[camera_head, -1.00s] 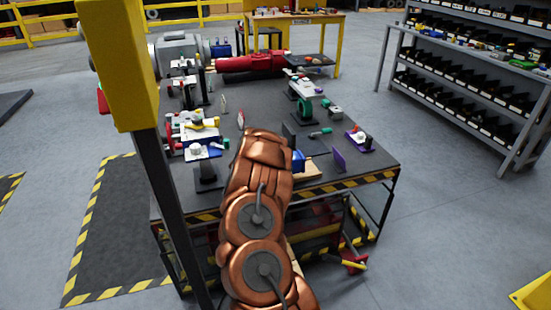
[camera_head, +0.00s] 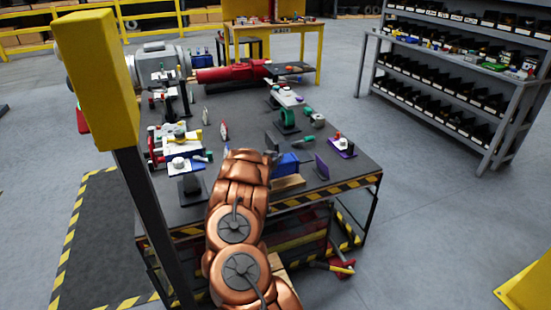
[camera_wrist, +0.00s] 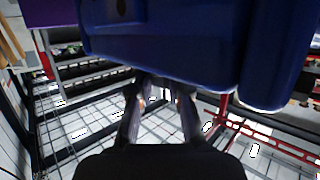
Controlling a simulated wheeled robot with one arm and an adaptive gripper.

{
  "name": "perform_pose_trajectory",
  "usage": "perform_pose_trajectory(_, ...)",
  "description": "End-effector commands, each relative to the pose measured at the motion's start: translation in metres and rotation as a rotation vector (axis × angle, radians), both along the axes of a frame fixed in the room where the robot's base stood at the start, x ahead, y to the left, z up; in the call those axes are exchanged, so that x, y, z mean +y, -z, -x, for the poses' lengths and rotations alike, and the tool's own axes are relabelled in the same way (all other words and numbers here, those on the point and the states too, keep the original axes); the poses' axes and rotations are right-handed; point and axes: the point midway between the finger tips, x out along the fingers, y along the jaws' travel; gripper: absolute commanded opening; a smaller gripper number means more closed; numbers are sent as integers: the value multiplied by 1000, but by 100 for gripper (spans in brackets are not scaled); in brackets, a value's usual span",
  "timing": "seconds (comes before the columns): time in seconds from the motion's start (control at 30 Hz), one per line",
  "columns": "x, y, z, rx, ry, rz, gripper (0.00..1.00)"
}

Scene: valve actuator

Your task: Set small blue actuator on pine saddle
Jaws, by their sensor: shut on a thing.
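The small blue actuator (camera_head: 286,163) shows just right of my copper-coloured arm at the near side of the table. In the wrist view the blue actuator (camera_wrist: 165,35) fills the top of the picture. My gripper (camera_wrist: 160,88) is shut on it, with both fingers reaching up to its lower edge. The pine saddle (camera_head: 288,183) is a pale wooden piece by the table's near edge, just below the actuator in the head view. I cannot tell whether the two touch. My arm hides the gripper in the head view.
A purple upright plate (camera_head: 321,166) stands just right of the actuator. A purple-based part (camera_head: 342,147) sits farther right. A green-handled tool (camera_head: 303,140) lies behind. White and red valve assemblies (camera_head: 178,150) crowd the left side. The striped table edge (camera_head: 340,190) is close.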

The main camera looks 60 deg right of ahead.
Motion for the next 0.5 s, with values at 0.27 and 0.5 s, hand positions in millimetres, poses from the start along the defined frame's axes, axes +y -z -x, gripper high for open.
perform_pose_trajectory(0.27,-1,19,0,1,-1,6,0)
perform_pose_trajectory(0.5,-1,31,-1,-2,0,8,0)
